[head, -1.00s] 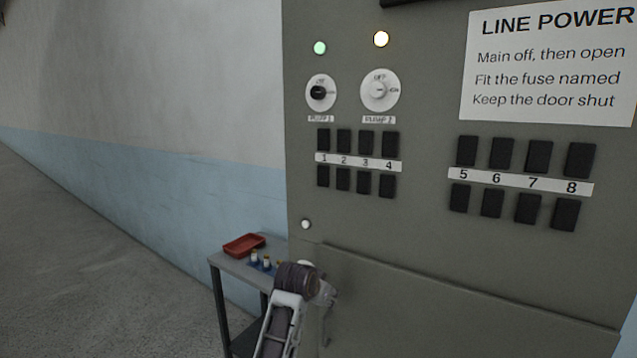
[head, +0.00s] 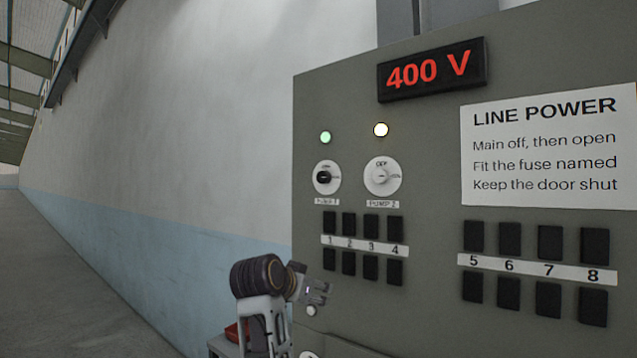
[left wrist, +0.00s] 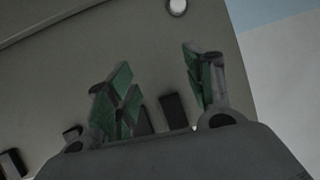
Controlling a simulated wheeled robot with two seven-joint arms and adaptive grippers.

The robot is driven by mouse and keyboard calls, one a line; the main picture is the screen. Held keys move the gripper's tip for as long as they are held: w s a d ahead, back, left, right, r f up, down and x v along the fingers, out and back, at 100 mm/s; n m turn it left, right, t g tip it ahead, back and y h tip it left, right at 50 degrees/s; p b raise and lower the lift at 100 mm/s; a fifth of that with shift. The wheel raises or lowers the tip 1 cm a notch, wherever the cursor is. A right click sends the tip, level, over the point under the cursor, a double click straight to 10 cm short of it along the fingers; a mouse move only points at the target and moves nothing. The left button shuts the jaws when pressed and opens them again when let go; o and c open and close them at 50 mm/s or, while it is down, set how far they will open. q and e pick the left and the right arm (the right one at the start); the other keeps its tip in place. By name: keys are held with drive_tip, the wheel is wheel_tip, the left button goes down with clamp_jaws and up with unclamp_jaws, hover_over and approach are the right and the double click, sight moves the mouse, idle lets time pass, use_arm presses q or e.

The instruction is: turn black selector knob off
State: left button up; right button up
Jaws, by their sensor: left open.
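The black selector knob (head: 323,177) sits on a white round dial at the upper left of the grey panel, above a label that seems to read PUMP 1. Its pointer looks turned toward the right-hand mark. A green lamp (head: 326,137) glows above it. My left gripper (head: 322,291) is in front of the panel, below the knob and just under the left end of the lower fuse row. In the left wrist view its green-padded fingers (left wrist: 160,90) are apart with nothing between them. The knob is not in the left wrist view. My right gripper is not in view.
Black fuse blocks (head: 371,226) fill the rows below. A red tray (head: 232,331) shows partly at lower left. Left of the panel is open.

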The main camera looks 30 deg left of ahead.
use_arm(q)
wheel_tip(320, 180, up, 13)
drive_tip(key=s+a+t, duration=0.2)
drive_tip(key=t+h, duration=0.3)
approach(321, 176)
drive_tip(key=s, duration=0.5)
drive_tip(key=shift+a+m, duration=0.15)
drive_tip(key=shift+m, duration=0.25)
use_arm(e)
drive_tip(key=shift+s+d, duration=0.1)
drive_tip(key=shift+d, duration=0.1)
use_arm(q)
drive_tip(key=shift+f, duration=0.1)
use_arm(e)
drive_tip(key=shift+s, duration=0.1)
use_arm(q)
drive_tip(key=shift+w, duration=0.1)
